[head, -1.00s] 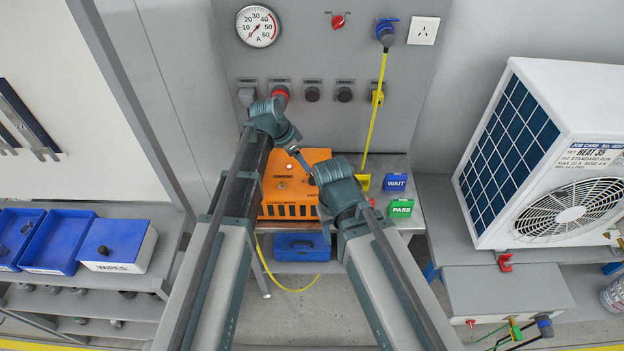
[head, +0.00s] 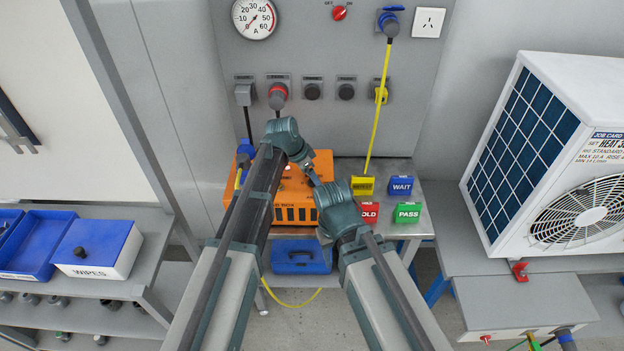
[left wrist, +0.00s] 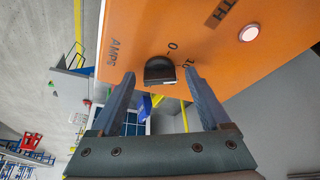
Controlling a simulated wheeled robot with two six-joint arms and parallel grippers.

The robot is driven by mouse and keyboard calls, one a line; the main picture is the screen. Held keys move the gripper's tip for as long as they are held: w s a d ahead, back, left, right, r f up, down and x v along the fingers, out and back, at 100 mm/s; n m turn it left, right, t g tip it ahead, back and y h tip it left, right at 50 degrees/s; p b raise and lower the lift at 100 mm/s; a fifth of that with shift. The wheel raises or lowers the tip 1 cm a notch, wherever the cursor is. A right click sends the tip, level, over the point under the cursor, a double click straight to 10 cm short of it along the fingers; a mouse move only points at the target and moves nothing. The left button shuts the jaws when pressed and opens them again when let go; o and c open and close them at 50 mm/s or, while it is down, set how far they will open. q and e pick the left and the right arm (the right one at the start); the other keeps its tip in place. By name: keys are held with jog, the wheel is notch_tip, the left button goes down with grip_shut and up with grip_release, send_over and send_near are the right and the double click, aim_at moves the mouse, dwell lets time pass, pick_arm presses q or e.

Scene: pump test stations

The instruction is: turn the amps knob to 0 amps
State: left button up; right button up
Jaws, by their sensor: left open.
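In the left wrist view, the black amps knob (left wrist: 160,70) sits on an orange panel (left wrist: 130,20) printed AMPS, with the marks 0 and 10 beside it. My left gripper (left wrist: 160,75) is open, its fingertips on either side of the knob in the picture; I cannot tell whether they touch it. I cannot make out the knob's pointer. In the head view, the orange test box (head: 296,213) stands on a metal bench, partly covered by my arms.
Blue WAIT (head: 401,186) and green PASS (head: 408,212) blocks stand right of the box, near red and yellow ones. Behind is a grey panel with a round ampere gauge (head: 254,18), sockets and a yellow cable (head: 377,115). A white outdoor unit (head: 590,160) stands right.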

pick_arm(q)
grip_shut()
dwell(0.3)
jog(key=shift+n, duration=0.4)
jog(key=n, duration=0.2)
jog(key=n+t+y, duration=0.1)
jog(key=n, duration=0.1)
jog(key=shift+s+d+n+t+y, duration=0.15)
jog(key=shift+n+t+y, duration=0.15)
jog(key=shift+n, duration=0.1)
jog(key=n+y, duration=0.2)
jog(key=n, duration=0.4)
jog(key=shift+d, duration=0.15)
jog(key=shift+n, duration=0.3)
